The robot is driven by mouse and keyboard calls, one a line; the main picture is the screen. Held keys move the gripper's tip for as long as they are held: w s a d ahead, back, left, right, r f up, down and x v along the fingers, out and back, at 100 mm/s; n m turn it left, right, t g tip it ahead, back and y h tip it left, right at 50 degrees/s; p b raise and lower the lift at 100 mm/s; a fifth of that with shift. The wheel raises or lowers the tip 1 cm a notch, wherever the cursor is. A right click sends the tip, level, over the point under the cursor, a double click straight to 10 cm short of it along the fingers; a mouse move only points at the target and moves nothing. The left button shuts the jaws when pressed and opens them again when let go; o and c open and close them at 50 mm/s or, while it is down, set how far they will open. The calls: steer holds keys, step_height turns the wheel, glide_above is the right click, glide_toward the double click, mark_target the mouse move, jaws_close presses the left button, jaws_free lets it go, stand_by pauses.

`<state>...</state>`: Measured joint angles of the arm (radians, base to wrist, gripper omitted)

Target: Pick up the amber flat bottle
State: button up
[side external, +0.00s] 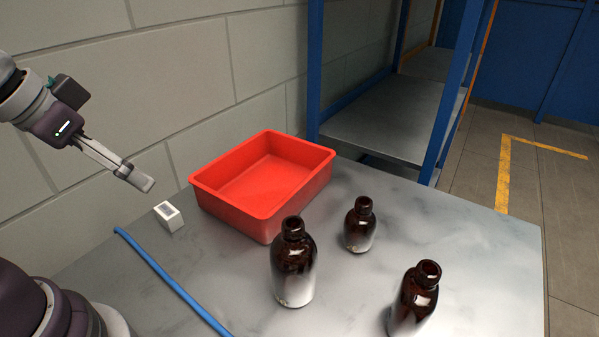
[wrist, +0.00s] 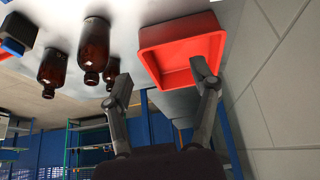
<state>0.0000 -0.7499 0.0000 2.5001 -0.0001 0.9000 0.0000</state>
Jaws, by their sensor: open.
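Three dark amber bottles with open necks stand upright on the grey table. In the side view one is at the front centre (side external: 293,265), a smaller one is behind it to the right (side external: 359,228), and one is at the front right (side external: 414,302), cut by the lower edge. I cannot tell which is the flat one. The wrist view shows bottles at upper left (wrist: 95,45), far left (wrist: 53,68) and partly hidden behind the first (wrist: 112,70). My gripper (side external: 141,181) is open and empty, above the table's left side, well apart from the bottles; its spread fingers show in the wrist view (wrist: 163,82).
A block wall (side external: 200,60) runs behind; a blue-framed shelf (side external: 385,115) stands beyond the table.

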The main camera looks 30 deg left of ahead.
steer(key=m+h, duration=0.2)
steer(key=m, duration=0.2)
glide_toward(428, 270)
steer(key=shift+m+t, duration=0.3)
steer(key=x, duration=1)
steer(key=shift+f, duration=0.45)
steer(key=shift+h, duration=0.3)
jaws_close()
